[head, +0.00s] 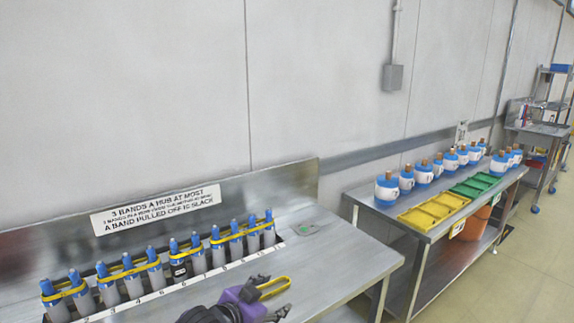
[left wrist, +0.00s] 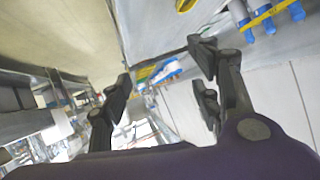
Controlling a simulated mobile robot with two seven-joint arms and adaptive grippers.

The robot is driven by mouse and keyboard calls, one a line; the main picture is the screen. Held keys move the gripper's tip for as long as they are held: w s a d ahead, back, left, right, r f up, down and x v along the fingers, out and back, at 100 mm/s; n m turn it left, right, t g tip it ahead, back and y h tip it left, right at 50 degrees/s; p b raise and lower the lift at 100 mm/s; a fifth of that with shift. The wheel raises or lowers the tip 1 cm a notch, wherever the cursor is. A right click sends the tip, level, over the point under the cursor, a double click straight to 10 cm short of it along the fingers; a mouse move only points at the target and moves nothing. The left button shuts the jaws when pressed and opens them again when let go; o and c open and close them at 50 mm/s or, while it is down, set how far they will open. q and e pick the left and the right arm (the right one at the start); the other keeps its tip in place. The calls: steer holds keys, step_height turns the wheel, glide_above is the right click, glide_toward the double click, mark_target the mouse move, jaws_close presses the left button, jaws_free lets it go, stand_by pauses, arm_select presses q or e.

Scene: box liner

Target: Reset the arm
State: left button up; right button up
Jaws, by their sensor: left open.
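My left gripper (head: 268,299) is over the front part of the steel bench (head: 345,255), at the bottom of the head view. In the left wrist view its black fingers (left wrist: 163,82) stand wide apart, with nothing seen between them. A yellow band (head: 275,287) shows as a loop beside the fingers in the head view; I cannot tell whether it lies on the bench or touches a finger. My right gripper is not in view.
A row of grey, blue-topped posts (head: 198,257) with yellow bands stands along the bench behind my gripper. A sign (head: 155,208) is on the backboard. Another table (head: 378,207) to the right holds blue-white bottles (head: 387,189), yellow trays (head: 433,211) and green trays (head: 474,185).

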arm_select(q)
steer(key=s+a+f+n+y, duration=0.2)
steer(key=s+a+f, duration=0.3)
steer(key=s, duration=0.8)
steer(key=s+a+f+n+g+y, duration=0.1)
steer(key=s+a+f, duration=0.4)
steer(key=s+f, duration=0.6)
steer(key=s+a+f+n+g+y, duration=0.1)
steer(key=s+a+f+n+y, duration=0.2)
steer(key=s+f, duration=0.6)
steer(key=s+a+n, duration=0.2)
steer(key=s, duration=0.6)
steer(key=shift+a+n+p, duration=0.25)
steer(key=shift+n+p, duration=0.05)
steer(key=shift+p, duration=0.1)
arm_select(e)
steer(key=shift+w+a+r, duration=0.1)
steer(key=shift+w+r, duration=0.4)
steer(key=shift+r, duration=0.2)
arm_select(q)
steer(key=shift+w+f, duration=0.1)
steer(key=shift+f, duration=0.05)
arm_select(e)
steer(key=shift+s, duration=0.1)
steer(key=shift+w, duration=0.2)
